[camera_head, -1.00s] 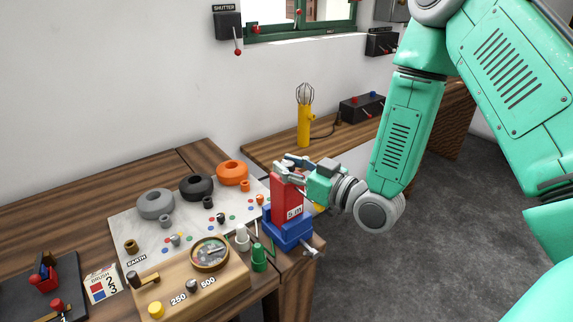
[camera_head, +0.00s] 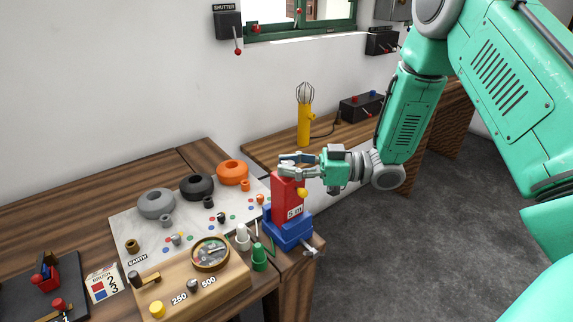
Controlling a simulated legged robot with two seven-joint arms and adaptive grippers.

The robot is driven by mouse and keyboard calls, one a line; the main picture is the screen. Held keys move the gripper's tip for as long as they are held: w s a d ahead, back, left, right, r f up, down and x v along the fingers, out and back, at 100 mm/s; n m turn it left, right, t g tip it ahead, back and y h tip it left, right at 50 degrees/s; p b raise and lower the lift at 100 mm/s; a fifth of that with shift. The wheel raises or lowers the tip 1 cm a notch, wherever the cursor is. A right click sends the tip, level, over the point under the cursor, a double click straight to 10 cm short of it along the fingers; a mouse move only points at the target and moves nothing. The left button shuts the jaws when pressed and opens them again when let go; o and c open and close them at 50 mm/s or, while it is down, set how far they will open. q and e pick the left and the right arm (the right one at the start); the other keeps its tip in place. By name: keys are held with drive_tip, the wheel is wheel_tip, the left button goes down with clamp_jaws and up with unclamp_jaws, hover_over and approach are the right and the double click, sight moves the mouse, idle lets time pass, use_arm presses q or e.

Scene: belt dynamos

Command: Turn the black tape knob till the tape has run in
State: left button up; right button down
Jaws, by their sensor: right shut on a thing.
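A red case (camera_head: 287,198) with a white label stands upright in a blue vice (camera_head: 288,229) at the corner of the bench. A small yellow piece (camera_head: 302,192) shows at its right side. My right gripper (camera_head: 284,165) reaches in from the right, level, at the top of the red case. Its fingers are shut there around something small that they hide. The black tape knob itself cannot be made out; it appears to be between these fingers. No run of tape can be made out. My left gripper is out of view.
Left of the vice, a pale board (camera_head: 130,222) bears grey, black and orange rings and small knobs. A wooden box with a round dial (camera_head: 210,254) and green and white posts stands close to the vice. A yellow lamp (camera_head: 303,128) stands behind. Open floor lies right.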

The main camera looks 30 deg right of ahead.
drive_tip(key=shift+n+g+y, duration=1.2)
drive_tip(key=shift+n+g, duration=0.4)
drive_tip(key=shift+g, duration=0.9)
drive_tip(key=c, duration=1.2)
unclamp_jaws()
drive_tip(key=v, duration=1.2)
drive_tip(key=shift+w+f, duration=0.2)
